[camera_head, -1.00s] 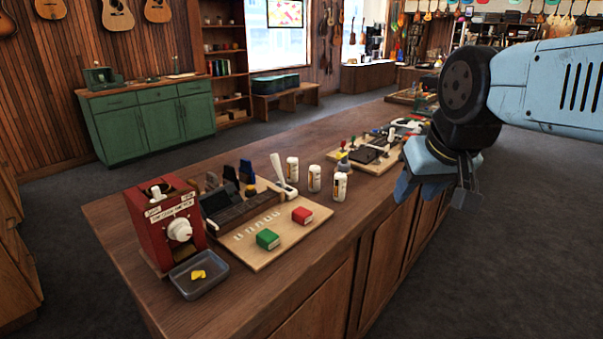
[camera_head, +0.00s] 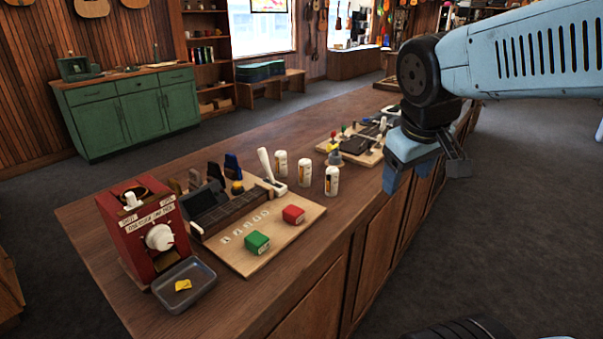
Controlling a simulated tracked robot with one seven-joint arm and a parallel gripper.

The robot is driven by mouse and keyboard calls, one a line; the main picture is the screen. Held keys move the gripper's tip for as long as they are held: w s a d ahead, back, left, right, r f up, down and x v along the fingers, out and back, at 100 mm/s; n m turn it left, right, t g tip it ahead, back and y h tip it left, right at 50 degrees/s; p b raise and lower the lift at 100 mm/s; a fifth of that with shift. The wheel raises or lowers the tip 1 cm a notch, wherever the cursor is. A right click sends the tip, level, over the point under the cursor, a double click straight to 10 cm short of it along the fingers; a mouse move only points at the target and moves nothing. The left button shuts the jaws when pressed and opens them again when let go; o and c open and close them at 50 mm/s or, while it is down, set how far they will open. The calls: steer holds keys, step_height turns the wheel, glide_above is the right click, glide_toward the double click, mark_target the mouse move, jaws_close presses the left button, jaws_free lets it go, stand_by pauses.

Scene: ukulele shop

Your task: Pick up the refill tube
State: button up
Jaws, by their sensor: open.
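Three white tubes with dark and orange labels stand upright on the wooden counter: one at the back (camera_head: 281,164), one in the middle (camera_head: 305,173) and one at the front right (camera_head: 331,181). I cannot read the labels or tell which one is the refill tube. My gripper (camera_head: 425,170) is open and empty, pointing down. In the picture it is to the right of the tubes and apart from them, by the counter's right edge.
A red machine (camera_head: 147,232) and a grey tray (camera_head: 199,281) stand further left. Another tool board (camera_head: 367,156) lies behind. The near counter edge is clear.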

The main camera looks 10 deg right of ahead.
steer(key=w+a+f+n+h, duration=0.2)
steer(key=w+f+n+h, duration=0.15)
steer(key=w+n, duration=0.35)
steer(key=n+t+h, duration=0.3)
steer(key=n+t, duration=0.4)
steer(key=n, duration=1.1)
glide_toward(302, 166)
steer(key=x, duration=0.6)
steer(key=shift+w, duration=0.35)
steer(key=shift+y, duration=0.25)
steer(key=shift+x, duration=2.7)
steer(key=shift+s+d+f, duration=0.15)
steer(key=shift+s+f, duration=0.05)
steer(key=shift+c, duration=0.4)
steer(key=c, duration=1)
steer(key=shift+r, duration=0.1)
